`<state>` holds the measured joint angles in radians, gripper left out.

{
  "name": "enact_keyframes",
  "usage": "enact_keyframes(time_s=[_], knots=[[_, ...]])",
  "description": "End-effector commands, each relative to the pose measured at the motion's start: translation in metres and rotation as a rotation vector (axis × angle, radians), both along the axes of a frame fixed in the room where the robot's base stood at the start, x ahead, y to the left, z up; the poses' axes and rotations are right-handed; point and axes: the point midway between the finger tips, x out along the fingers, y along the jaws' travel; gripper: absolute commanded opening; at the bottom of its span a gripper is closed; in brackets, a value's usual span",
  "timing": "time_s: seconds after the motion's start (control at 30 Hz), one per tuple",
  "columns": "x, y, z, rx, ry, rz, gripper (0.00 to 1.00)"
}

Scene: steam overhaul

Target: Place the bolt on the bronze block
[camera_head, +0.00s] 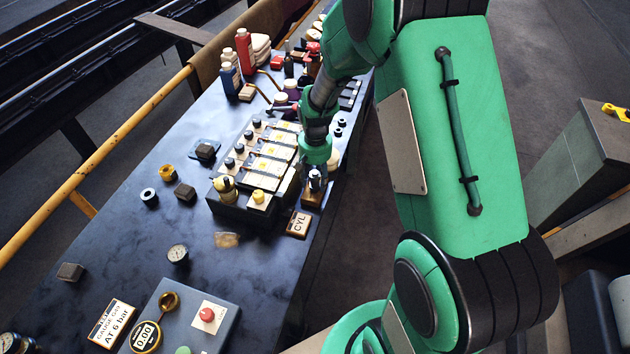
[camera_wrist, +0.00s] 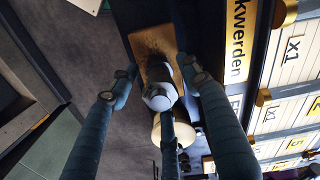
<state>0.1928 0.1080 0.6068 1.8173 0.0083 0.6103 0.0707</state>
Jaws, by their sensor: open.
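My gripper (camera_head: 315,172) is low over the right edge of the dark table. In the wrist view its fingers (camera_wrist: 160,88) are spread and empty-looking, one on either side of a dark piece with a round silver top (camera_wrist: 160,97). This piece may be the bolt, but I cannot be sure. It stands on or just over a brown, bronze-looking block (camera_wrist: 152,43); the block also shows in the head view (camera_head: 311,199), below my gripper. Gaps show between the side fingers and the silver-topped piece. My gripper partly hides the piece in the head view.
A rack of labelled compartments (camera_head: 265,165) stands close left of my gripper. A CYL card (camera_head: 298,224) lies in front. A cream round object (camera_wrist: 179,130) is beside the block. A gauge (camera_head: 177,254) and a grey panel (camera_head: 215,318) lie nearer.

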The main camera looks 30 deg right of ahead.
Motion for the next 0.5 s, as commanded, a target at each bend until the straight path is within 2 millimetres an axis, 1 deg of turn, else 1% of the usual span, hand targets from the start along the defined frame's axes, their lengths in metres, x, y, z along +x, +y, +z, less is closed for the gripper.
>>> enact_keyframes(time_s=[0.03,0.17,0.5], knots=[[0.001,0.0,0.007,-0.001,-0.002,0.0,0.47],[0.0,0.0,0.026,-0.001,-0.002,0.0,0.47],[0.001,-0.001,0.081,-0.001,-0.003,0.0,0.47]])
